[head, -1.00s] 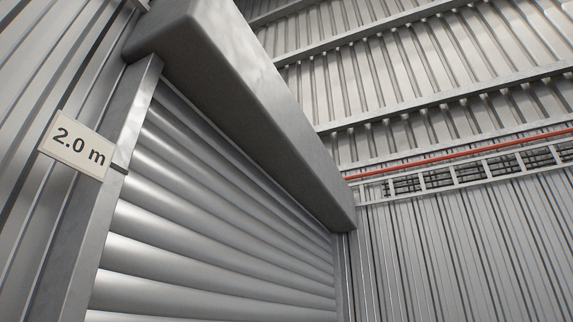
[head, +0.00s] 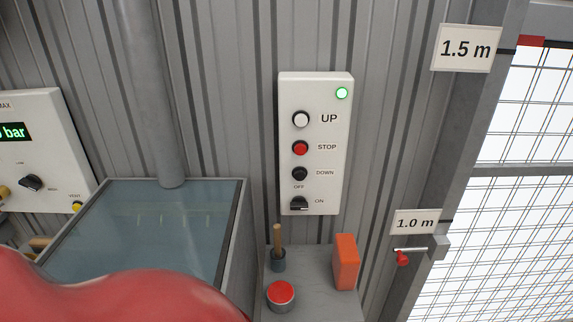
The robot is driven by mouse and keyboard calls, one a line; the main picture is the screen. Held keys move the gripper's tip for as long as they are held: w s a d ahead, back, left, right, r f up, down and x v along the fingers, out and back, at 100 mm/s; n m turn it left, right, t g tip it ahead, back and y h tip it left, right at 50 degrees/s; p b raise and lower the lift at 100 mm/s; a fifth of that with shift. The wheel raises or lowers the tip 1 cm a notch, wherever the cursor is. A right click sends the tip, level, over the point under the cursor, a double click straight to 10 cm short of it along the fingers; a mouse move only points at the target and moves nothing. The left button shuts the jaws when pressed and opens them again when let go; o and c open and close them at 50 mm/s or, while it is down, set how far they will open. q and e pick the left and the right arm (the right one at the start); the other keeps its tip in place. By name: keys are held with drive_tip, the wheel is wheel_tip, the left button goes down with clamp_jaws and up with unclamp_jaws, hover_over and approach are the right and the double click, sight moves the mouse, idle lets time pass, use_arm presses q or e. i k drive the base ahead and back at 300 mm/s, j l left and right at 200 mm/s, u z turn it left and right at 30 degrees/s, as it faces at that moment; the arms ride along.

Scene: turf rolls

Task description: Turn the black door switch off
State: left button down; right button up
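The black door switch (head: 299,203) is a rotary knob at the bottom of a white control box (head: 318,184) on the corrugated wall. OFF is printed above the knob and ON to its right. A pale mark on the knob appears to lie toward the ON side, but it is small. Above it on the box are a black DOWN button (head: 300,173), a red STOP button (head: 300,148) and a white UP button (head: 301,119). A green lamp (head: 342,93) is lit at the top right. Neither of my grippers is in view.
A glass-topped case (head: 150,225) stands left. A mesh door (head: 510,220) is at right.

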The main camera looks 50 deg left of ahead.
sight(298, 203)
drive_tip(key=k+u, duration=0.25)
drive_tip(key=u, duration=0.15)
drive_tip(key=k+j+u, duration=0.15)
drive_tip(key=u, duration=0.2)
drive_tip(key=k+j+u, duration=0.2)
drive_tip(key=k+u, duration=0.2)
drive_tip(key=l+u, duration=0.25)
drive_tip(key=l, duration=0.55)
drive_tip(key=l+u, duration=0.2)
drive_tip(key=l, duration=0.55)
drive_tip(key=k, duration=0.05)
